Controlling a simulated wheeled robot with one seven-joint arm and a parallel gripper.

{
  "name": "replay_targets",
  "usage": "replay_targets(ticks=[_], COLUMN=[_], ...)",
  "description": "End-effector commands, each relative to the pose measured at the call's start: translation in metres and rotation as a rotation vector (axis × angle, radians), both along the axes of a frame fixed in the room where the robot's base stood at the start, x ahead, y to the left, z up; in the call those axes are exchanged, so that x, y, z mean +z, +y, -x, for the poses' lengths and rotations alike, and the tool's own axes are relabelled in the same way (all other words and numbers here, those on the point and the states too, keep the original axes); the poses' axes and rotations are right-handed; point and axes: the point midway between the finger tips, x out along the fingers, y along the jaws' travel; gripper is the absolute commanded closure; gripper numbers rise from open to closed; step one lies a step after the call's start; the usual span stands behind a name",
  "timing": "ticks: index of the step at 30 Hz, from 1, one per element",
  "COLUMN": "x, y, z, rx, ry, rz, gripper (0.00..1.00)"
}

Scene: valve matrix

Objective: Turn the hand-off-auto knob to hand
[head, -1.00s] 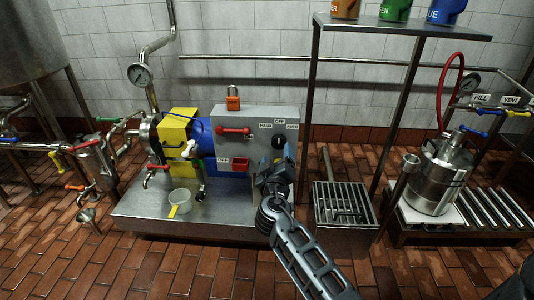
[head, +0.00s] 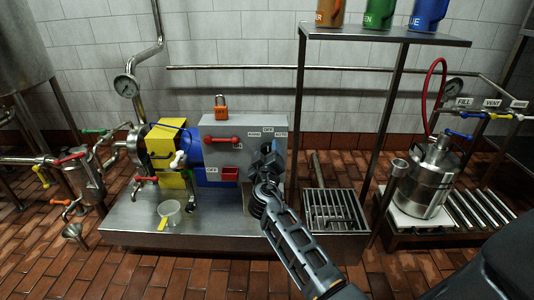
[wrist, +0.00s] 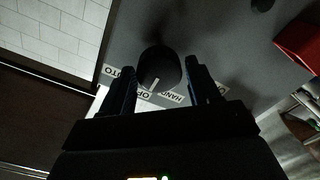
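The hand-off-auto knob (wrist: 160,68) is round and dark, on a grey control box (head: 222,126). In the wrist view its white mark points down, toward the side with the OFF (wrist: 133,93) and HAND (wrist: 171,97) labels; I cannot tell exactly which it meets. My gripper (wrist: 162,75) is open, with one finger on each side of the knob and small gaps visible. Whether the tips reach past its face is unclear. In the head view my gripper (head: 264,158) covers the knob, below the HAND, OFF and AUTO labels (head: 267,132).
A red-handled switch (head: 221,139) and a red rocker-like part (head: 230,174) sit left on the box. A shelf post (head: 297,110) rises close to the right.

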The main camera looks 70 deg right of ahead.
Motion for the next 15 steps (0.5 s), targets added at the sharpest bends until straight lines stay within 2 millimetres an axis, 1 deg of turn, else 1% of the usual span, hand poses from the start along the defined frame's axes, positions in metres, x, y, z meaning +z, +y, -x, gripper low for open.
replay_targets(ticks=[1, 2, 12, 15], x=[0.0000, -0.0001, -0.0001, -0.0001], y=[0.0001, 0.0001, 0.0003, 0.0003], z=[0.0000, 0.0000, 0.0000, 0.0000], rx=[0.000, 0.000, 0.000, 0.000], ry=[0.000, 0.000, 0.000, 0.001], rz=[0.000, 0.000, 0.000, 0.000], gripper=[0.44, 0.47, 0.79, 0.81])
